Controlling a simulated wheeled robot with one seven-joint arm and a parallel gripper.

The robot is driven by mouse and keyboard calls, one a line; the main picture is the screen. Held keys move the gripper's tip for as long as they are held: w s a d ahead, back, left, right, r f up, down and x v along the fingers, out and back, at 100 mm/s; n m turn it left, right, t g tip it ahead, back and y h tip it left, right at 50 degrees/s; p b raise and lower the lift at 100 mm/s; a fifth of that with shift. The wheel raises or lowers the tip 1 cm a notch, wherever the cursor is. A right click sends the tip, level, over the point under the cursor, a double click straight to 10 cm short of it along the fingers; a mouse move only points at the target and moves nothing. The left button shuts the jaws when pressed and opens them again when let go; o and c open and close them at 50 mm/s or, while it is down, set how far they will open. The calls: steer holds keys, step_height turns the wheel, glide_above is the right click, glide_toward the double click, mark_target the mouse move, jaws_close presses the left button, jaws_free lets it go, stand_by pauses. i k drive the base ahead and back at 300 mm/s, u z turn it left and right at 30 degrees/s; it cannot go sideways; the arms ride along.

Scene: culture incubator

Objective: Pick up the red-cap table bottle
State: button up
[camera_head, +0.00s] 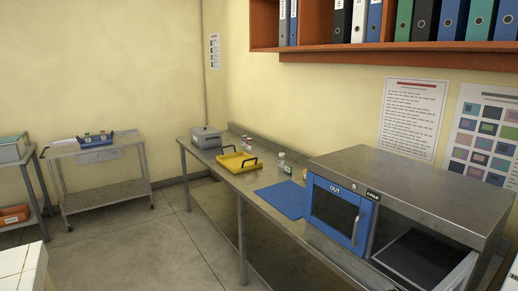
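Small bottles with reddish caps (247,144) stand close together at the back of the long steel bench (215,167), behind the yellow tray. They are too small to tell apart clearly. A clear bottle with a green-and-white label (285,164) stands farther right on the bench, behind the blue mat. A small item stands beside the incubator's left side, too small to identify. My gripper is not in view.
A yellow tray (229,162) with dark handles, a grey box (206,138) and a blue mat (281,201) lie on the bench. A steel incubator with a blue door (342,212) occupies its right end. A trolley (97,149) stands far left; the floor (150,245) between is clear.

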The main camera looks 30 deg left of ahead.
mark_target(248, 144)
steer(key=k, duration=0.55)
steer(key=u, duration=0.6)
steer(key=i, duration=0.8)
steer(key=u, duration=1.05)
steer(key=i, duration=1.55)
steer(key=u, duration=0.55)
steer(key=i, duration=3.1)
steer(key=z, duration=0.55)
steer(key=i, duration=1.25)
steer(key=z, duration=1.85)
steer(key=i, duration=0.85)
steer(key=z, duration=0.75)
